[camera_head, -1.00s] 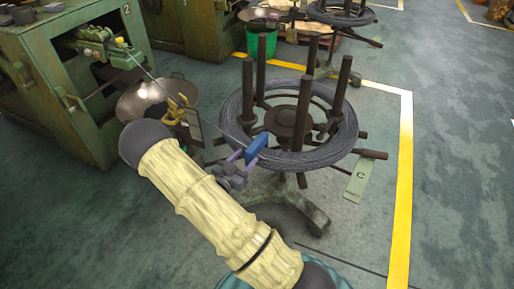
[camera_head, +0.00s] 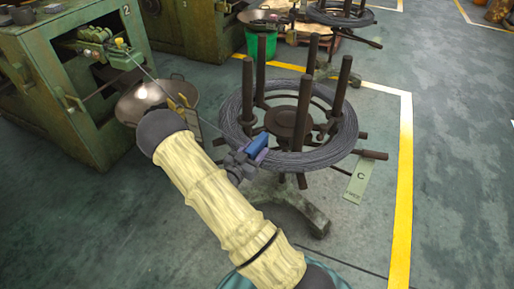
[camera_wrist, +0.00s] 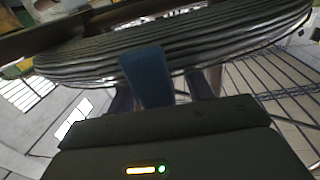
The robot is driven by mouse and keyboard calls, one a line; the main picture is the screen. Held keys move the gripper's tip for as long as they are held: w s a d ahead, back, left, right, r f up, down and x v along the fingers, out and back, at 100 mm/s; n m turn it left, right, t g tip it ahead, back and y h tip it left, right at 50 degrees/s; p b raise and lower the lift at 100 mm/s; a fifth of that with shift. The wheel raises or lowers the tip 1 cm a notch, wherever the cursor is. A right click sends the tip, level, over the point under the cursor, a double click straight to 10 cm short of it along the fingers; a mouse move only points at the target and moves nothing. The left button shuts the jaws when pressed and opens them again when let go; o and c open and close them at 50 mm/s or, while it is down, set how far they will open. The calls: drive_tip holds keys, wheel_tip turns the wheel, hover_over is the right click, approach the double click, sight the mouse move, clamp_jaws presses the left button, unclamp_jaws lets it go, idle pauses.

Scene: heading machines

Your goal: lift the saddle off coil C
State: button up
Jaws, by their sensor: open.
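Coil C (camera_head: 330,150) is a grey wire coil lying on a dark reel stand with upright posts (camera_head: 302,75). The saddle (camera_head: 258,144) is a small blue piece on the coil's near left edge. In the wrist view the saddle (camera_wrist: 147,75) hangs over the outer side of the coil (camera_wrist: 215,45). My gripper (camera_head: 243,158) is at the saddle. In the wrist view my gripper's fingers (camera_wrist: 160,98) are open, one on each side of the saddle's lower part. Whether they touch it I cannot tell.
A label marked C (camera_head: 359,180) lies on the floor beside the stand. A green machine (camera_head: 70,80) and a metal bowl (camera_head: 150,98) stand at the left. A wire runs from the machine toward the coil. Spokes (camera_head: 370,154) stick out from the stand. The floor right of the yellow line (camera_head: 404,170) is clear.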

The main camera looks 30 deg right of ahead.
drive_tip(key=shift+c, duration=0.2)
clamp_jaws()
wheel_tip(320, 180, up, 10)
drive_tip(key=shift+p, duration=1.15)
